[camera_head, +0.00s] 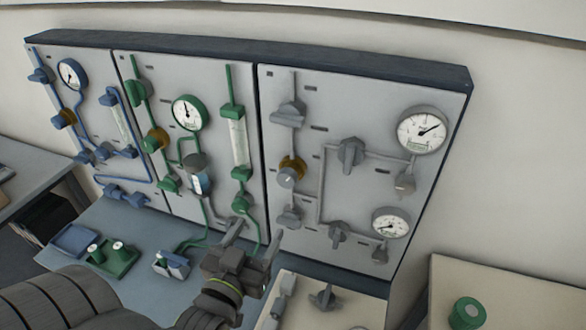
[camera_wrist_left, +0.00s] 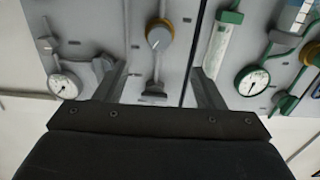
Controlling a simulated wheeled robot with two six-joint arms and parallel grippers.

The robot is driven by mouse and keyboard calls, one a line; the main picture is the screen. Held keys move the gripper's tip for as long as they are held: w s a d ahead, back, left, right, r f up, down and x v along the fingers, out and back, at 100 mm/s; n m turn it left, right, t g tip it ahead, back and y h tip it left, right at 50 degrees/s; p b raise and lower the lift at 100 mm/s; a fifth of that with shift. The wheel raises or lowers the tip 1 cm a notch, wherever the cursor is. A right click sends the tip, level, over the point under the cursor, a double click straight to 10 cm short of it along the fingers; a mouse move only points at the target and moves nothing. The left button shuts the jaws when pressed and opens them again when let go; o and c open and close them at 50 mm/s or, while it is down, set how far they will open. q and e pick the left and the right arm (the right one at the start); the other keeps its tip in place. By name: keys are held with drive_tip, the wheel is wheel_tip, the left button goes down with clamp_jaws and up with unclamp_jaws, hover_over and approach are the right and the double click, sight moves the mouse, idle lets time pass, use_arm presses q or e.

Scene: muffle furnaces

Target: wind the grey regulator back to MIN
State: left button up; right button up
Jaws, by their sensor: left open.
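The grey regulator (camera_head: 289,174) is a round grey knob with a brass collar on the left side of the grey panel. It also shows in the left wrist view (camera_wrist_left: 158,37), which sees the panel roughly upside down. A pale mark shows on its face, but the scale is too small to read. My left gripper (camera_head: 254,236) is open and empty, below and to the left of the knob in the head view. In the left wrist view its fingers (camera_wrist_left: 158,72) stand apart, with the knob beyond them, untouched. My right gripper is not in view.
Grey valve handles stand above (camera_head: 288,112) and below (camera_head: 289,216) the regulator. Two grey gauges (camera_head: 422,130) (camera_head: 390,223) sit to the right. The green panel (camera_head: 215,90) adjoins on the left. A bench with green and blue parts (camera_head: 112,258) lies below.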

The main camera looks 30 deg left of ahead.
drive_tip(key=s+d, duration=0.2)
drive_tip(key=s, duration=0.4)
use_arm(q)
drive_tip(key=p, duration=0.2)
approach(285, 182)
drive_tip(key=d+x, duration=0.1)
drive_tip(key=x, duration=0.5)
drive_tip(key=a+p+x, duration=0.1)
drive_tip(key=x, duration=0.2)
drive_tip(key=shift+r, duration=0.15)
drive_tip(key=shift+w+a, duration=0.1)
drive_tip(key=shift+w, duration=0.6)
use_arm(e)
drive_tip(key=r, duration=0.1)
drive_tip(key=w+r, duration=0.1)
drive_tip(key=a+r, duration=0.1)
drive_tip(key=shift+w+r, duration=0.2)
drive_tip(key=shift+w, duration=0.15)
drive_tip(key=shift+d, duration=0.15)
use_arm(q)
drive_tip(key=c, duration=1)
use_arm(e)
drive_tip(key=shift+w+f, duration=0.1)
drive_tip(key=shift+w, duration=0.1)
